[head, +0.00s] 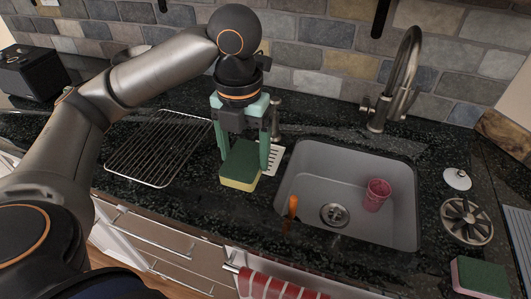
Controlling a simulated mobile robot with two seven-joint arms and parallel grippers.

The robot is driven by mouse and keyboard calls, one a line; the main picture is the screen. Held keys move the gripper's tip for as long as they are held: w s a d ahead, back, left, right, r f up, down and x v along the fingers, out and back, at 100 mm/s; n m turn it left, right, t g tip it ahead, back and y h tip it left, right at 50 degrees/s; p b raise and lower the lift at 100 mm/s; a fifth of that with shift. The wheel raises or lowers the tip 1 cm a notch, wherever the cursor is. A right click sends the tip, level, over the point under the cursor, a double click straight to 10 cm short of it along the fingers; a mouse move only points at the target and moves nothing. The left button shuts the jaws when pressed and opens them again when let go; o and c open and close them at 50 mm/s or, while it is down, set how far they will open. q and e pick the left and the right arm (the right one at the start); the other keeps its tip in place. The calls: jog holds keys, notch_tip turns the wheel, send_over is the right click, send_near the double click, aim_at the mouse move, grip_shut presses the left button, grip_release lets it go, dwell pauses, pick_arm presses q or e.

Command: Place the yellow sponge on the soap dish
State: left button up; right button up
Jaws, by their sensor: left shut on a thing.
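My left gripper (244,157) points down over the counter, left of the sink. It is shut on the yellow sponge (240,168), which has a green top and a yellow lower part. The white slotted soap dish (274,160) shows just right of and behind the sponge, partly hidden by the gripper's right finger. I cannot tell whether the sponge touches the dish or the counter. My right gripper is not in view.
The grey sink (310,165) holds a pink cup (376,194) and an orange-handled utensil (292,205). A wire rack (160,145) lies left of the gripper. A tall faucet (403,80) stands behind the sink. A pink sponge with a green top (480,277) lies at the lower right.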

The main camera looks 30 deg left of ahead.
pick_arm(q)
jog(key=w+a+f+b, duration=0.1)
jog(key=w+f, duration=0.2)
jog(key=w+a+f+b, duration=0.1)
jog(key=w+a+f, duration=0.1)
jog(key=w, duration=0.2)
jog(key=w+a+f+b, duration=0.1)
jog(key=w+f, duration=0.2)
jog(key=w, duration=0.1)
jog(key=shift+w+a+f, duration=0.15)
jog(key=shift+w+f, duration=0.1)
jog(key=shift+f, duration=0.05)
jog(key=shift+w+a+f, duration=0.2)
jog(key=shift+w+f, duration=0.35)
jog(key=shift+f, duration=0.2)
notch_tip(320, 180, down, 3)
jog(key=shift+r, duration=0.1)
jog(key=o, duration=1.2)
jog(key=shift+c, duration=0.2)
